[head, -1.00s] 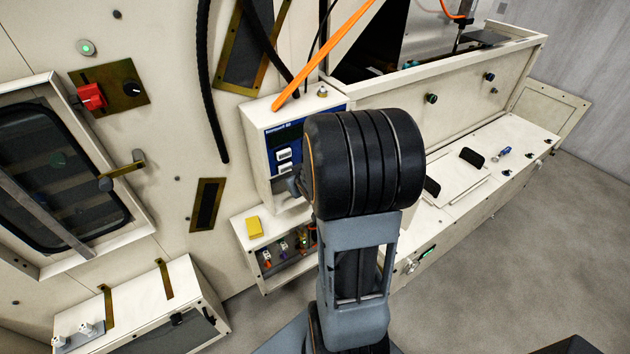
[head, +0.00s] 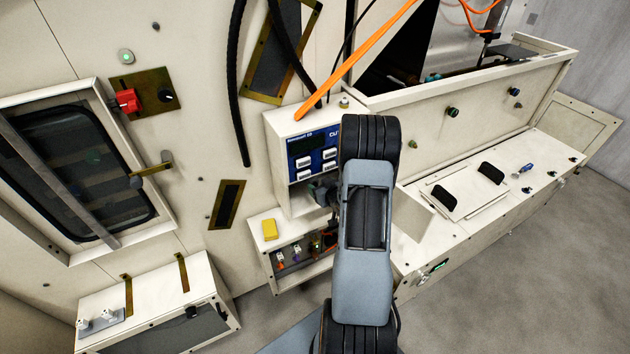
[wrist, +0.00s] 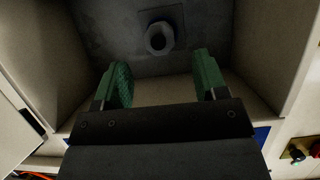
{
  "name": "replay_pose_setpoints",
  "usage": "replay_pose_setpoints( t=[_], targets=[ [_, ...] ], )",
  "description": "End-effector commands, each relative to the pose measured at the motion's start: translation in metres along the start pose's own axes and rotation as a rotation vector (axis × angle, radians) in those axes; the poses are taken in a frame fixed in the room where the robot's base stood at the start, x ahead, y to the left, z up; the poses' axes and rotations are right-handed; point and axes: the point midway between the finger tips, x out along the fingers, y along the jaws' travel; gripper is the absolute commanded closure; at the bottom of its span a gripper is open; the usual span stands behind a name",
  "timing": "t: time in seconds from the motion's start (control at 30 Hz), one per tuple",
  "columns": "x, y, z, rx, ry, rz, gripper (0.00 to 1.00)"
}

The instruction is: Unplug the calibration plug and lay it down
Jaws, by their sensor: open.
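My gripper (wrist: 160,86) is open, with nothing between its two green-padded fingers. In the wrist view it points into a cream-walled recess with a grey surface at its end. A round, pale-rimmed fitting with a dark centre (wrist: 159,38) sits there, beyond the fingertips and between their lines, apart from both. I cannot tell whether it is the calibration plug. In the head view the gripper (head: 322,190) is mostly hidden by my arm, at the open bay under the blue-panelled instrument (head: 315,152). Small coloured connectors (head: 296,252) sit in the low open box below; none is clearly the plug.
A yellow block (head: 269,229) lies on top of the low box. An orange cable (head: 355,60) and black hoses (head: 238,90) hang nearby. The bench (head: 470,225) at the right holds black handles and a small blue item (head: 523,169).

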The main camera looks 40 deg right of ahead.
Motion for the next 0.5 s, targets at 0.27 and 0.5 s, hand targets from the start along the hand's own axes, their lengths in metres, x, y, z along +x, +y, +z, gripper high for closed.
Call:
replay_pose_setpoints(
  t=[0.27,0.5],
  targets=[
    [0.04,-0.001,-0.001,0.0,-0.001,-0.001,0.34],
    [0.056,-0.001,0.0,0.0,-0.001,0.0,0.34]
  ],
)
